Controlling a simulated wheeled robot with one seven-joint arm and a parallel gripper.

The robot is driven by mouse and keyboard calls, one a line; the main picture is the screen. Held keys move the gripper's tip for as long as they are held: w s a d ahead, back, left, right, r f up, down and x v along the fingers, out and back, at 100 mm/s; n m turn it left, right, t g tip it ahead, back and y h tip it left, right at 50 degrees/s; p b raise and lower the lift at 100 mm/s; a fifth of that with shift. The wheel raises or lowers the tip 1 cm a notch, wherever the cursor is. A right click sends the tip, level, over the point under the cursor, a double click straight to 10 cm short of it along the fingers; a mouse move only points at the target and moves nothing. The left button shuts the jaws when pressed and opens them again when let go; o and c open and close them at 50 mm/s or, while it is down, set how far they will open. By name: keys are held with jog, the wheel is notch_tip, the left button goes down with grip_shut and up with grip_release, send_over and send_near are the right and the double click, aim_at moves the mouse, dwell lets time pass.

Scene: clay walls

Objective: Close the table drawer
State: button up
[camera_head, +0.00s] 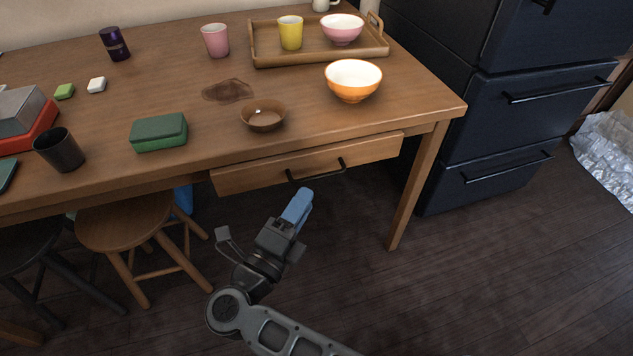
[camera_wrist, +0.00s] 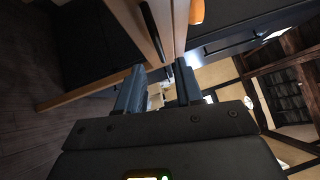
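The table drawer (camera_head: 270,172) is under the front edge of the wooden table (camera_head: 390,118). Its front seems to stand slightly proud of the table edge, but how far out it is I cannot tell exactly. A dark bar handle (camera_head: 316,173) is on it. My gripper (camera_head: 302,203) is just below and in front of the handle, apart from it as far as I can see. In the wrist view my gripper (camera_wrist: 159,78) has its two fingers apart with nothing between them. The drawer front (camera_wrist: 132,25) and its handle (camera_wrist: 153,32) show beyond the fingertips.
A wooden stool (camera_head: 125,222) stands left of my arm. A table leg (camera_head: 418,185) and a dark drawer cabinet (camera_head: 480,120) are at the right. An orange bowl (camera_head: 353,82), brown bowl (camera_head: 263,117) and green box (camera_head: 159,133) sit near the table's front. Floor in front is clear.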

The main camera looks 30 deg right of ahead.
jog(key=f+x, duration=0.1)
jog(key=x, duration=0.5)
jog(key=shift+r, duration=0.5)
jog(key=shift+d, duration=0.1)
grip_shut()
